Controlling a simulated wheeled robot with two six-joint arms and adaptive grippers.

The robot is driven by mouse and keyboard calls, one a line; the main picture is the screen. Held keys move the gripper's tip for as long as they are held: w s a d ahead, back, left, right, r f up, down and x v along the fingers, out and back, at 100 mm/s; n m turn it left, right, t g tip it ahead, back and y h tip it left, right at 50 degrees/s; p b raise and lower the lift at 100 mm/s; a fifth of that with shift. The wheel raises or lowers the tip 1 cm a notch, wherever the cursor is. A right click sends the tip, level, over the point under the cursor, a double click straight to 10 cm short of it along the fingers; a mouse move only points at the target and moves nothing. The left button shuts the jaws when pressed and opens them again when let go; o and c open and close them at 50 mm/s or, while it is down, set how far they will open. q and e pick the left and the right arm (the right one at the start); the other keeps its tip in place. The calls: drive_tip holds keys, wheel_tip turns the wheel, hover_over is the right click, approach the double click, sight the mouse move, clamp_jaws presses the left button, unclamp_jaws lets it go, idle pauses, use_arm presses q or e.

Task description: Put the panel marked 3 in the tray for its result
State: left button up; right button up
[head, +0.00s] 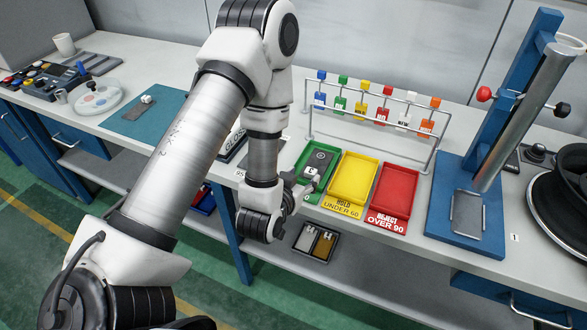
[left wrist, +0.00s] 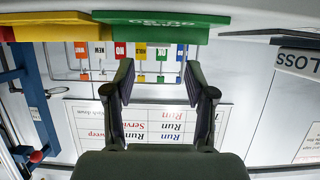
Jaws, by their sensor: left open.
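A dark grey panel (head: 319,160) with a round mark and a small pale label lies in the green tray (head: 329,181); I cannot read its number surely. The yellow tray (head: 350,183), marked HOLD UNDER 60, and the red tray (head: 393,192), marked REJECT OVER 90, stand to its right. My left gripper (head: 303,187) is at the green tray's front left, apart from the panel as far as I can tell. In the left wrist view its fingers (left wrist: 160,82) are spread with nothing between them, and the green tray (left wrist: 150,28) shows upside down. My right gripper is not in view.
A wire rack (head: 372,118) with coloured tags stands behind the trays. A blue stand (head: 465,240) with a tilted metal tube and a grey plate (head: 467,213) is at the right. A GLOSS sign (head: 236,143) is partly behind my arm. A teal mat (head: 150,125) lies at the left.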

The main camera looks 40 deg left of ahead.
use_arm(q)
drive_tip(key=r+p+v, duration=0.1)
drive_tip(key=p+v, duration=0.5)
drive_tip(key=p, duration=0.1)
drive_tip(key=s+d+f+m+g+h, duration=0.1)
drive_tip(key=s+d+f+g, duration=0.2)
drive_tip(key=s+f+g, duration=0.3)
drive_tip(key=s+d+f+m+g+h, duration=0.1)
drive_tip(key=s+d+f+g+h, duration=0.1)
drive_tip(key=s+f+g, duration=0.5)
drive_tip(key=s+d+f, duration=0.1)
drive_tip(key=s+f, duration=0.1)
drive_tip(key=s, duration=0.3)
